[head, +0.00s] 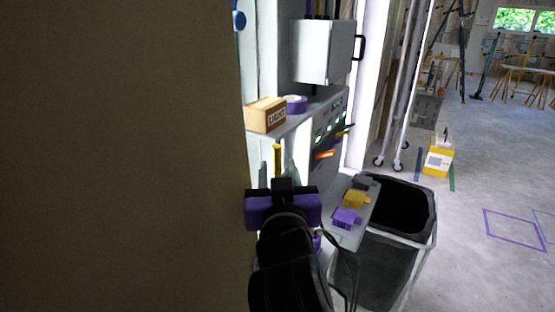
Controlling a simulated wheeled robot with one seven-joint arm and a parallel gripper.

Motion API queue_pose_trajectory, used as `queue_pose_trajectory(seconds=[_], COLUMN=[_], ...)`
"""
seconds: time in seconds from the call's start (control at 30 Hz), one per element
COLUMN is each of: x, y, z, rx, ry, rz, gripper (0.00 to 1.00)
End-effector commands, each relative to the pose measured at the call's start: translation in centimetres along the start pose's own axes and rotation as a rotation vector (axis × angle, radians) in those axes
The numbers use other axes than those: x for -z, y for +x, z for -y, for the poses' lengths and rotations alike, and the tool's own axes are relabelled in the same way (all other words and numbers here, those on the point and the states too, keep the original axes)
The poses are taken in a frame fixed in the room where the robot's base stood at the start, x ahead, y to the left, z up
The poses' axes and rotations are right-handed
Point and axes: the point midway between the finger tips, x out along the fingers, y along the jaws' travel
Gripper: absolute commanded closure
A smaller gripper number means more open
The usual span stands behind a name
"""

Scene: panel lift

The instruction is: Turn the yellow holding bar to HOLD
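A narrow upright yellow bar (277,158) shows just beyond my gripper, below the cardboard box; it looks like the holding bar. My black and purple gripper (282,190) is seen from behind, just below the bar in the picture. No HOLD mark is readable. A large brown panel (120,155) fills the left of the view and may hide part of the bar's surroundings.
A cardboard box (266,115) and a purple tape roll (294,104) sit on a grey cabinet (324,165) with lit buttons and an orange handle (325,154). A small shelf (347,238) holds yellow and purple blocks beside a black bin (407,209).

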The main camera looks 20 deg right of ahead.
Motion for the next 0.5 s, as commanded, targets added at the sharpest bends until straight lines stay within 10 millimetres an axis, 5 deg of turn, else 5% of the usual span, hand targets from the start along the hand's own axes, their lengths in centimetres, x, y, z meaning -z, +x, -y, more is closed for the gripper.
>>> queue_pose_trajectory(seconds=[0.2,0.5], x=[0.1,0.0], y=[2.4,2.8], z=[-0.1,0.0], rx=[-0.001,0.001], ry=[-0.001,0.000], rz=[0.000,-0.001], gripper=[0.63,0.63])
